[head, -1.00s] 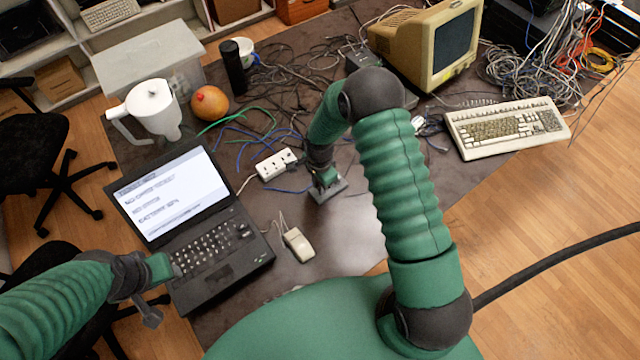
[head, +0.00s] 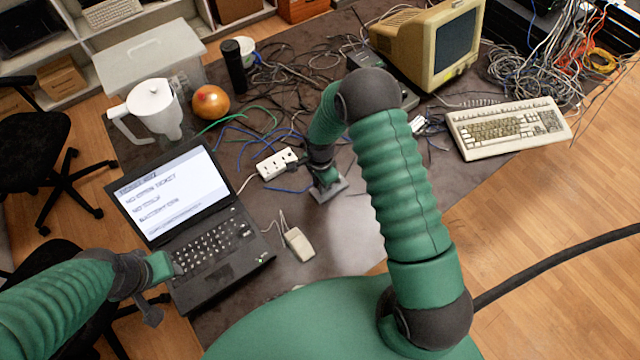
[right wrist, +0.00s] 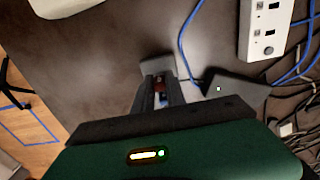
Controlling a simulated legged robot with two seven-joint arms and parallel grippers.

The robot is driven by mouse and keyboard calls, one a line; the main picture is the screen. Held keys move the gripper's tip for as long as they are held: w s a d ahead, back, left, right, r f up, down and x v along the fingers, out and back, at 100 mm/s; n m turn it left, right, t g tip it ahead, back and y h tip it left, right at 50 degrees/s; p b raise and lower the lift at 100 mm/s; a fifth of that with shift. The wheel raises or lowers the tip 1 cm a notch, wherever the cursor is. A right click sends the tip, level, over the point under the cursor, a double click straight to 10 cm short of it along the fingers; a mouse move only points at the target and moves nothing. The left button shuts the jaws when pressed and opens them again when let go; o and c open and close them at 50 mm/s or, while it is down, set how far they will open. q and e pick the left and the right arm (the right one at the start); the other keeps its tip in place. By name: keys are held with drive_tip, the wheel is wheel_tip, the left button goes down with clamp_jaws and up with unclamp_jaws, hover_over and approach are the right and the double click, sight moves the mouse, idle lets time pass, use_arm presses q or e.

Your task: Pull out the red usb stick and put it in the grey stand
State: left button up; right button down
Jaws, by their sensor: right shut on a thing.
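My right gripper (head: 326,181) reaches down to the table in the middle of the head view. In the right wrist view its fingers (right wrist: 158,94) are shut on a small red piece, the red usb stick (right wrist: 159,83). The grey stand (right wrist: 152,68) lies right at the fingertips, and its edge also shows under the gripper in the head view (head: 339,187). The fingers hide most of the stick, and I cannot tell whether it touches the stand. My left gripper (head: 152,300) is beside the laptop's front left corner; its finger opening is unclear.
A laptop (head: 215,250) and mouse (head: 299,244) are left of my right gripper. A white power strip (head: 277,163) with blue cables is close by. A dark box (right wrist: 235,88) sits right of the fingers. A keyboard (head: 508,127) and monitor (head: 430,45) stand further right.

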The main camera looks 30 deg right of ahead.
drive_tip(key=shift+f+b, duration=0.45)
drive_tip(key=shift+f, duration=0.2)
idle(1.1)
drive_tip(key=c, duration=1.3)
unclamp_jaws()
wheel_tip(320, 180, up, 17)
drive_tip(key=shift+f+b, duration=0.1)
drive_tip(key=shift+b, duration=0.3)
drive_tip(key=s+a+r+n+t, duration=0.1)
drive_tip(key=s+n, duration=0.3)
drive_tip(key=n, duration=0.1)
drive_tip(key=s+a+r+n, duration=0.1)
drive_tip(key=s+n, duration=0.4)
drive_tip(key=n, duration=0.1)
drive_tip(key=s+a+r+n+t, duration=0.1)
drive_tip(key=s+a+n, duration=0.1)
drive_tip(key=s+n, duration=0.3)
drive_tip(key=shift+r+t, duration=0.3)
drive_tip(key=shift+r, duration=0.1)
